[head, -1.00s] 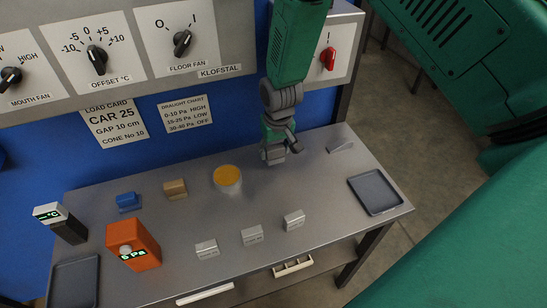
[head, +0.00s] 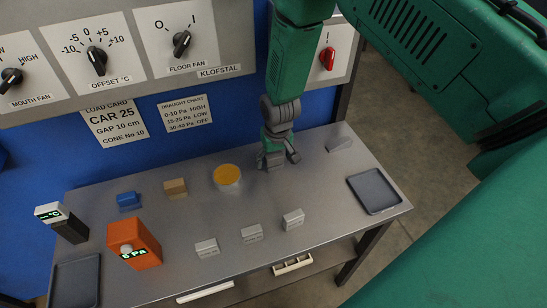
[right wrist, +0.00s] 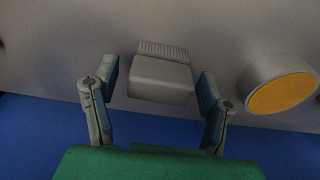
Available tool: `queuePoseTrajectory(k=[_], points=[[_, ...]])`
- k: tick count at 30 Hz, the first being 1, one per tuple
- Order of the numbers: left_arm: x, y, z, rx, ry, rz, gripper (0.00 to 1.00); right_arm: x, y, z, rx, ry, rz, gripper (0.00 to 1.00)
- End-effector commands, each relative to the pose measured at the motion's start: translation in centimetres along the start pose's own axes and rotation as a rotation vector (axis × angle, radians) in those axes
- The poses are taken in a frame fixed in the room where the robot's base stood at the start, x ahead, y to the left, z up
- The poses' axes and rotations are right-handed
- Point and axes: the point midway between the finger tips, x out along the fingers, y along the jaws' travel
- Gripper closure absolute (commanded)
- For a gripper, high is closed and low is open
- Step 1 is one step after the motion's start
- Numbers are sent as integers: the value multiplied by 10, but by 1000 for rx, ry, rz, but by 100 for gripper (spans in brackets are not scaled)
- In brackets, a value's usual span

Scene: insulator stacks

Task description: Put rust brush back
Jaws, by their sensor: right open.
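My right gripper (head: 278,158) is open above the back of the steel table, right of the round pot with an orange top (head: 227,177). It also shows in the right wrist view (right wrist: 160,92), its two fingers spread. Between them in that view is a pale grey block (right wrist: 160,80) with a ridged end, perhaps the rust brush; I cannot be sure. No contact with it is clear. In the head view the gripper may hide this block. The pot also shows on the right of the wrist view (right wrist: 282,93). My left gripper is not in view.
A grey wedge-like piece (head: 339,145) and a dark tray (head: 375,191) are to the right. A blue block (head: 128,200), a tan block (head: 175,188) and an orange meter (head: 134,245) stand left. Small grey blocks (head: 252,234) line the front. The control panel (head: 215,52) hangs behind.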

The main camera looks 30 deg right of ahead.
Motion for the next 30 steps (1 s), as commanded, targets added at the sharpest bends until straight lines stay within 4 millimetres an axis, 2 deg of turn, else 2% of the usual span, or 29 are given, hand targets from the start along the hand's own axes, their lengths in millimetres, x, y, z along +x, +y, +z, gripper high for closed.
queuePoseTrajectory(k=[5,12,18,24,30], points=[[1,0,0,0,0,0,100,-18,0,-2,0,4,0,33],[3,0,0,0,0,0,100,-70,0,-1,1,4,0,33],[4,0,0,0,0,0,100,-104,0,-1,0,3,0,33],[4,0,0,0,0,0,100,-119,0,-1,0,1,0,33],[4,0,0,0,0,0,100,-120,0,-1,0,0,1,33]])
